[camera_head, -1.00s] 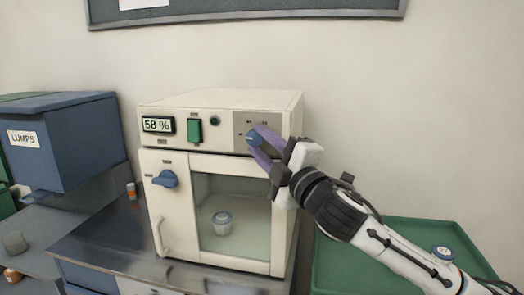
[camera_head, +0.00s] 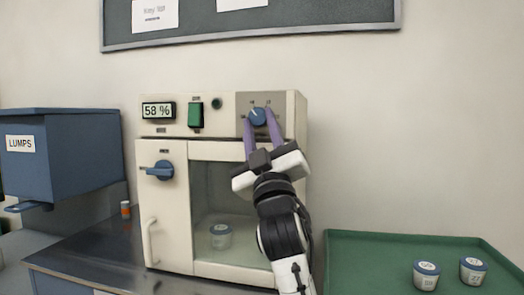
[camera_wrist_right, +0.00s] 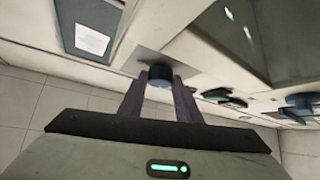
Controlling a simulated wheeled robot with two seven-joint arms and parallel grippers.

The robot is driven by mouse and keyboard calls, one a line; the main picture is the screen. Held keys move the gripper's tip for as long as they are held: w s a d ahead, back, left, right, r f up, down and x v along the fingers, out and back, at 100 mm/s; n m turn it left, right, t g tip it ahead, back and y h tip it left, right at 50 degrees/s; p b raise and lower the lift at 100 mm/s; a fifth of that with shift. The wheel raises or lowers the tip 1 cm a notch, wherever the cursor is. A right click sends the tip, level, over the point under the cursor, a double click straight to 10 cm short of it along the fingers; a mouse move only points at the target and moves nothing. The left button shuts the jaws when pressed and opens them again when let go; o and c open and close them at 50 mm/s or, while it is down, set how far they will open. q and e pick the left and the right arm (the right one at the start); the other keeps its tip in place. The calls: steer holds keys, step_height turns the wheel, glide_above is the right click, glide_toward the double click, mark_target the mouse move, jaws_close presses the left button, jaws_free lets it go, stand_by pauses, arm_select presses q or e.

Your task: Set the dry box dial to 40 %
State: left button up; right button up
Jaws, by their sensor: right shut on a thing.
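The dry box (camera_head: 165,215) is a cream cabinet with a glass door and a display (camera_head: 158,111) that reads 58 %. Its blue dial (camera_head: 258,116) sits on a grey panel at the upper right of the front. My right gripper (camera_head: 262,120) is shut on the dial, with one purple finger on each side. The dial also shows between the fingers in the right wrist view (camera_wrist_right: 160,77). The dial's pointer mark tilts toward the upper left; the fine scale is too small to read. My left gripper is not in view.
A blue latch knob (camera_head: 161,170) and a green switch (camera_head: 195,114) are on the dry box front. A lidded jar (camera_head: 221,236) stands behind the glass. A green tray (camera_head: 350,245) with two jars is at right, a blue LUMPS bin (camera_head: 60,160) at left.

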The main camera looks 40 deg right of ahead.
steer(key=shift+w+a+f+m+g+h+b, duration=0.1)
steer(key=shift+m+g+h+b, duration=0.05)
steer(key=shift+m+h+b, duration=0.4)
steer(key=shift+f+m+g+h+b, duration=0.15)
steer(key=shift+m+h+b, duration=0.25)
steer(key=shift+m+h, duration=0.2)
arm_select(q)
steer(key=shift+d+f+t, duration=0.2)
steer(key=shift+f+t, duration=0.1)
arm_select(e)
steer(key=shift+r+m, duration=0.2)
steer(key=shift+m, duration=0.05)
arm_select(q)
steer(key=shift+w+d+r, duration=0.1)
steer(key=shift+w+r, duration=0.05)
arm_select(e)
steer(key=shift+r, duration=0.1)
steer(key=o, duration=1.1)
steer(key=shift+c, duration=0.2)
